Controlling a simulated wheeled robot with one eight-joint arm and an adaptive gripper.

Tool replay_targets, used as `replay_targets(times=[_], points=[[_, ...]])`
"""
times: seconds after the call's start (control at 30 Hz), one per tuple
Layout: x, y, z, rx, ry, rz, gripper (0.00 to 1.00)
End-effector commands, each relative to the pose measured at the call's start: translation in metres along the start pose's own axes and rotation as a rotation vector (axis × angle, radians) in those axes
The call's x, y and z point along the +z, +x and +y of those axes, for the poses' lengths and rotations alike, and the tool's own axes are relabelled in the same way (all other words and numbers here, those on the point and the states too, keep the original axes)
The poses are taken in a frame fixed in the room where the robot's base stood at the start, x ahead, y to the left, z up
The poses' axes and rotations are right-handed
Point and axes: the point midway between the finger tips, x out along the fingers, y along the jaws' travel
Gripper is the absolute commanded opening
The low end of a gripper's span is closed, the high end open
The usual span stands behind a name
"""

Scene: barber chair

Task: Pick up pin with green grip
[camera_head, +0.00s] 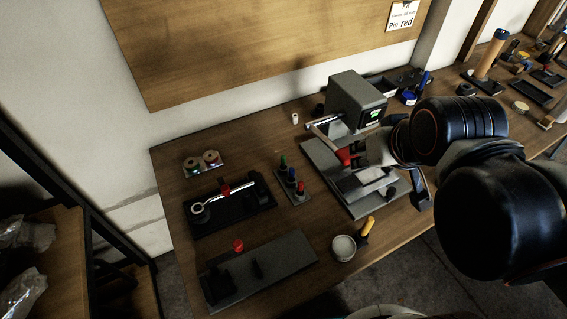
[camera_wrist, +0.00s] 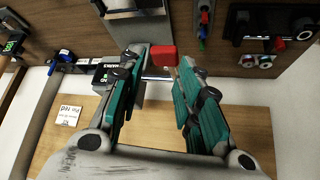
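Pins with coloured grips stand upright in a dark block (camera_head: 305,197) on the bench. The green-grip pin (camera_head: 283,160) is at the far end, then the blue pin (camera_head: 292,173), then the red pin (camera_head: 301,187). In the wrist view the green grip (camera_wrist: 201,45) is small, to the right of my fingers. My gripper (camera_wrist: 161,57) is open, its teal fingers apart. A red handle (camera_wrist: 163,55) on a grey machine shows between the fingertips; contact cannot be told. In the head view my gripper is right of the pins, partly hidden by my arm.
The grey machine (camera_head: 356,100) stands behind my gripper. Left of the pins are a black fixture (camera_head: 262,196) with a metal part and a small tray (camera_head: 205,170) of rolls. A flat grey plate (camera_head: 280,262), a round tin (camera_head: 343,248) and a yellow-handled tool (camera_head: 367,227) lie nearer.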

Motion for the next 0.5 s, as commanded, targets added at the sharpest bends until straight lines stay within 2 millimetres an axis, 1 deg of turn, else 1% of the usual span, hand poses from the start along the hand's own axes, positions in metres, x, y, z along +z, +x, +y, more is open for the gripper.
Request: replay_targets(times=[0.13,0.27,0.37,0.5], points=[[-0.024,0.006,-0.010,-0.019,-0.029,-0.049,0.36],[-0.048,0.017,-0.023,-0.040,-0.062,-0.106,0.36],[-0.065,0.028,-0.034,-0.056,-0.090,-0.152,0.36],[-0.086,0.049,-0.051,-0.077,-0.128,-0.214,0.36]])
